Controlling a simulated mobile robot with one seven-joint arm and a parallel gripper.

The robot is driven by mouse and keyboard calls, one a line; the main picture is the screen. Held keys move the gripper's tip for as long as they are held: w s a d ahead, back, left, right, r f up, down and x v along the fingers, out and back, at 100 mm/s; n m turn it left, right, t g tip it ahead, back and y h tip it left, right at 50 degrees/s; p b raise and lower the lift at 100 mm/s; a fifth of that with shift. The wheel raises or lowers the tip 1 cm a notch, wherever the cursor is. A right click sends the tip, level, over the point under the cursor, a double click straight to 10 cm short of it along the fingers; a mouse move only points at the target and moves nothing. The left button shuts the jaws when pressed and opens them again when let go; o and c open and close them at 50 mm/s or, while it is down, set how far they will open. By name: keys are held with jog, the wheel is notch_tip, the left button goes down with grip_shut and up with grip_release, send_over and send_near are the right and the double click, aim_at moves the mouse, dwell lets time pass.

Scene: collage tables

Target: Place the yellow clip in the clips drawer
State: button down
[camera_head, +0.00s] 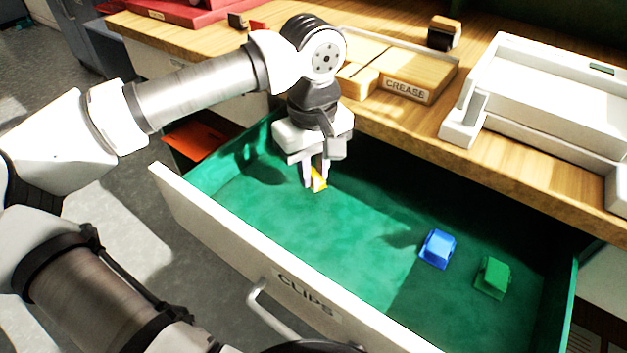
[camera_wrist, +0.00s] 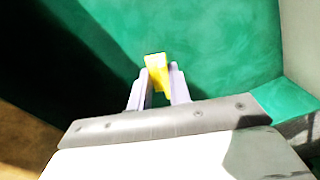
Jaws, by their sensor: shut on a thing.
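The yellow clip (camera_head: 319,180) is held between the fingers of my gripper (camera_head: 314,180), over the left part of the open clips drawer. It also shows in the wrist view (camera_wrist: 157,74), between the fingertips of my gripper (camera_wrist: 158,80). The gripper is shut on it. The clips drawer (camera_head: 300,290) is pulled out, has a green lining and bears the label "CLIPS" on its pale front. The clip is inside the drawer's outline; I cannot tell how far it is above the lining.
A blue clip (camera_head: 437,249) and a green clip (camera_head: 492,277) lie in the right part of the drawer. A wooden block labelled "CREASE" (camera_head: 405,87) and a white machine (camera_head: 550,100) stand on the worktop. The lining's middle is clear.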

aim_at(314, 183)
jog(key=shift+f+b, duration=0.4)
jog(key=shift+f, duration=1.4)
jog(key=c, duration=1.3)
grip_release()
jog(key=shift+r, duration=0.1)
notch_tip(314, 183, up, 12)
jog(key=p, duration=0.2)
jog(key=shift+r, duration=0.2)
jog(key=shift+a, duration=0.1)
